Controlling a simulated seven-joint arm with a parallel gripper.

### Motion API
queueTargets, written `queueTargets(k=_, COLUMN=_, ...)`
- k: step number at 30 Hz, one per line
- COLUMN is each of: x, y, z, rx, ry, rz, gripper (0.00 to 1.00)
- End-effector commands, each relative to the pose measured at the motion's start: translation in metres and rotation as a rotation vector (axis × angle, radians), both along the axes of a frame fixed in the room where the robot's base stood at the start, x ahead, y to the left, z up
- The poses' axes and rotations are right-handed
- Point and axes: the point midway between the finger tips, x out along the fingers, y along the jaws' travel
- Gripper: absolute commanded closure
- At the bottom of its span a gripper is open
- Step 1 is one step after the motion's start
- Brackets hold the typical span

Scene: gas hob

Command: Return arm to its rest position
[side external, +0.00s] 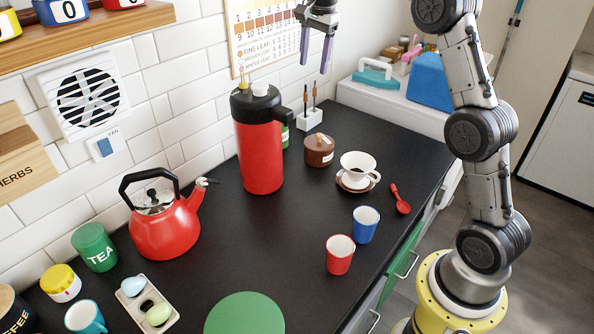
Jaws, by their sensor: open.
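My gripper (316,52) hangs at the top of the side external view, pointing down. Its two purple fingers are apart with nothing between them. It is well above the black counter, in front of the wall chart and above the small white holder. My arm runs along the right side of the view, with its upper links cut off by the top edge.
The middle counter is clear.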

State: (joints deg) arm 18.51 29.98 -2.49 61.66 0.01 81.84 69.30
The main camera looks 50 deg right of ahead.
Motion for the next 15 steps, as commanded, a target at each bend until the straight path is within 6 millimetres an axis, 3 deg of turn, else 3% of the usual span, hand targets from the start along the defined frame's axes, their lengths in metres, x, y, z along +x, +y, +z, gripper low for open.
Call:
queueTargets(k=1, x=-0.014, y=0.017, z=0.022, rx=-0.010, ry=-0.027, rz=0.028, gripper=0.38)
queueTargets(k=6, x=-0.064, y=0.063, z=0.065, rx=-0.043, ry=-0.095, rz=0.159, gripper=0.38)
queueTargets(k=11, x=-0.120, y=0.099, z=0.086, rx=-0.083, ry=-0.153, rz=0.319, gripper=0.38)
queueTargets(k=15, x=-0.172, y=0.125, z=0.088, rx=-0.128, ry=-0.199, rz=0.483, gripper=0.38)
